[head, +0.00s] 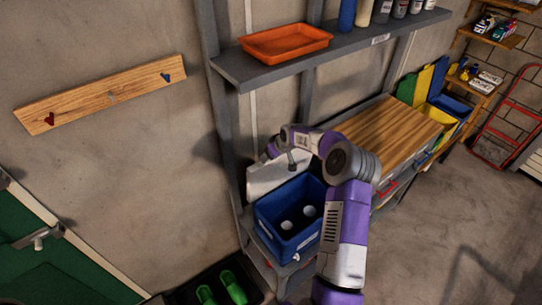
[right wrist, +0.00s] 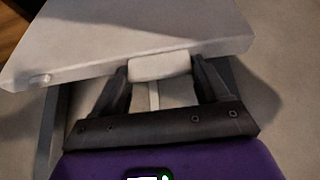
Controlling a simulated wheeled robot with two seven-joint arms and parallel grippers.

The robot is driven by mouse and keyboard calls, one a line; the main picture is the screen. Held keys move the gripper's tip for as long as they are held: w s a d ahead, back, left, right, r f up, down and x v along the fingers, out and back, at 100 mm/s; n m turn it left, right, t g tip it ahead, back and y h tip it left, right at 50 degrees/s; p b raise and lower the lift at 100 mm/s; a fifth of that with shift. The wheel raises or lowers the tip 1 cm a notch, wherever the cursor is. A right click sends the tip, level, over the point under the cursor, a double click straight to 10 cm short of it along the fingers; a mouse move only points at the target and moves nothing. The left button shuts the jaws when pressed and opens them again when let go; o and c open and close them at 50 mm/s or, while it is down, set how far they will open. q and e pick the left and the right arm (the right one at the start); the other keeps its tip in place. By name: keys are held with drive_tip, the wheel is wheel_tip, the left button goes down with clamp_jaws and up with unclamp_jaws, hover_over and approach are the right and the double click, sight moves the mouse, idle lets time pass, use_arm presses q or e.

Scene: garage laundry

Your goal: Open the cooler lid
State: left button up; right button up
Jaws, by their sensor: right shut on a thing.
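The blue cooler (head: 301,246) stands on a low shelf in the head view, its inside showing two round white things. Its white lid (head: 264,181) is swung up and stands raised at the back of the cooler. My right arm reaches over from the lower right, and its gripper (head: 272,151) is at the lid's upper edge. In the right wrist view the gripper (right wrist: 161,70) is shut on a pale tab (right wrist: 160,66) at the edge of the lid (right wrist: 130,35). My left gripper is not in view.
A grey shelf (head: 345,55) with an orange tray (head: 285,41) and bottles hangs above the cooler. A wooden worktop (head: 388,135) lies to its right. A dark tray with green shoes (head: 233,287) is on the floor at lower left. Open floor lies right.

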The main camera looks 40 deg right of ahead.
drive_tip(key=shift+w+a, duration=0.1)
drive_tip(key=o, duration=1.5)
drive_tip(key=b+v, duration=0.1)
drive_tip(key=v, duration=0.6)
drive_tip(key=shift+r, duration=0.25)
